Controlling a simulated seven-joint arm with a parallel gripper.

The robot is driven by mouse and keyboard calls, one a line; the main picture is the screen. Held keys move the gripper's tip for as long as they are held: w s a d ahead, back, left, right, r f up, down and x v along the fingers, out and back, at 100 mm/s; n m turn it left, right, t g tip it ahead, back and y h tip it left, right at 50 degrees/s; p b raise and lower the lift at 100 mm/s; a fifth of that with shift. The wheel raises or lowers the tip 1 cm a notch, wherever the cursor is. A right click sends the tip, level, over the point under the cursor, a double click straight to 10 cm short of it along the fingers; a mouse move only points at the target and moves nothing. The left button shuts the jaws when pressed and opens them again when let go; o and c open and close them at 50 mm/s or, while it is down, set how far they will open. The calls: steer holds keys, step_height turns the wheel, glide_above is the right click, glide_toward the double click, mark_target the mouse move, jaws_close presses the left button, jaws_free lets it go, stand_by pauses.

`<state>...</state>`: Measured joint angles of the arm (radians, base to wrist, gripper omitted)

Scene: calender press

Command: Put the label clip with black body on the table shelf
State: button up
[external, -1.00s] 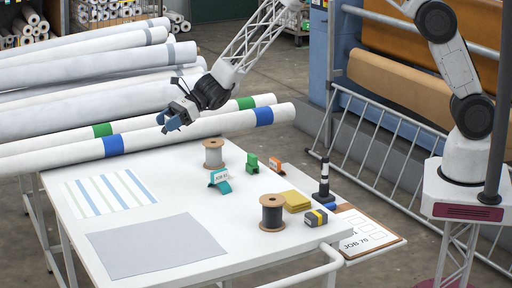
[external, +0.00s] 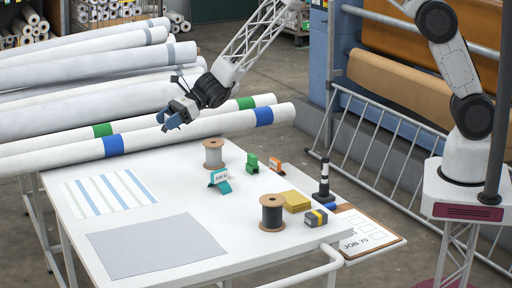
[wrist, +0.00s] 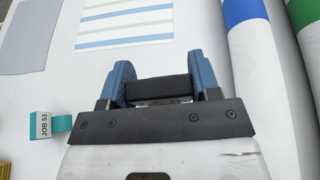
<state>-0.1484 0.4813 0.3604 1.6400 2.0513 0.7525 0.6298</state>
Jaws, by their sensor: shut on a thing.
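My gripper (external: 173,121) is over the far left part of the table, near the white rolls. In the wrist view its blue fingers (wrist: 160,76) are closed on a black-bodied thing, which looks like the black label clip (wrist: 162,90). Its label face is not visible, and the clip is hard to make out in the external view. The white table (external: 150,232) stands below. A lower ledge at its right side carries a clipboard marked JOB 70 (external: 362,243); I cannot tell if this ledge is the shelf.
A black-and-white post (external: 324,180) stands at the right edge.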

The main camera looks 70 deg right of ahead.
mark_target(171, 115)
steer(key=r, duration=0.4)
steer(key=shift+s+d+r, duration=0.3)
steer(key=shift+r, duration=0.1)
steer(key=s+d+r, duration=0.1)
steer(key=s+d, duration=0.5)
steer(key=s, duration=0.3)
steer(key=s+d, duration=0.5)
steer(key=s, duration=0.5)
steer(key=s+d+f+m+h, duration=0.1)
steer(key=s+d, duration=0.3)
steer(key=s, duration=1.1)
steer(key=s+d+f, duration=0.1)
steer(key=s+d, duration=0.3)
steer(key=s, duration=1.1)
steer(key=shift+t, duration=0.4)
steer(key=f, duration=2.2)
steer(key=shift+w+a, duration=0.2)
steer(key=shift+w, duration=0.1)
steer(key=w, duration=0.5)
steer(key=w+a+f, duration=0.1)
steer(key=w, duration=0.4)
steer(key=w+a, duration=0.1)
steer(key=w, duration=0.4)
steer(key=shift+w+f, duration=0.2)
steer(key=shift+w, duration=0.15)
steer(key=shift+f, duration=0.15)
